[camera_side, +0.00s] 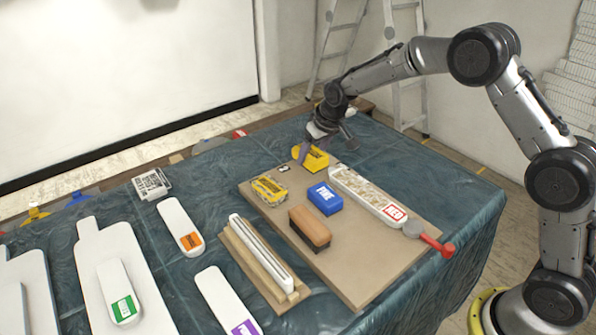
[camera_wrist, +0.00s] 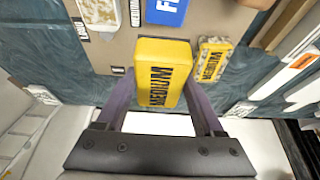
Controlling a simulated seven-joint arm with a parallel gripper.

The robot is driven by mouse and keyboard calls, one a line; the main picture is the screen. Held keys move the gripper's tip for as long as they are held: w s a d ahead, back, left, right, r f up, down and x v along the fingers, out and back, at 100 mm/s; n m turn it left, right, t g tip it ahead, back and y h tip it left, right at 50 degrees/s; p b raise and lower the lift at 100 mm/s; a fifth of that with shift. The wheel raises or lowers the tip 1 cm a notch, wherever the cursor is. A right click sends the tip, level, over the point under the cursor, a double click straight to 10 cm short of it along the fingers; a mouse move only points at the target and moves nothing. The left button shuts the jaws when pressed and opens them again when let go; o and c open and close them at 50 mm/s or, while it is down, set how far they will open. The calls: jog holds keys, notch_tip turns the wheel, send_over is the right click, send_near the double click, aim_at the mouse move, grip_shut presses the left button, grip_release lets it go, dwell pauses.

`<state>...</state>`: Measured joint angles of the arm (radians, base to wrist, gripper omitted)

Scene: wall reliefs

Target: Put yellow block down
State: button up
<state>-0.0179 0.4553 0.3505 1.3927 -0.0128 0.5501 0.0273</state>
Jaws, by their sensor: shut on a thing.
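The yellow block (camera_wrist: 163,72), marked MEDIUM, is between the two fingers of my gripper (camera_wrist: 160,95) in the wrist view. My gripper is shut on it. In the side view the yellow block (camera_side: 312,157) is at the far corner of the brown board (camera_side: 352,262), with my gripper (camera_side: 313,150) above and around it. I cannot tell whether the block touches the board or hangs just above it. The fingers hide part of its sides.
White handled boards (camera_side: 105,265) lie left. Clear cloth (camera_side: 225,165) lies beyond the board.

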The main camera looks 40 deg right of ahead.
send_over(295, 178)
jog(key=s, duration=0.2)
jog(key=f, duration=0.6)
jog(key=shift+w, duration=0.2)
jog(key=shift+w+f, duration=0.1)
jog(key=shift+f, duration=1.55)
jog(key=shift+f, duration=0.1)
jog(key=o, duration=1.2)
jog(key=shift+f, duration=0.1)
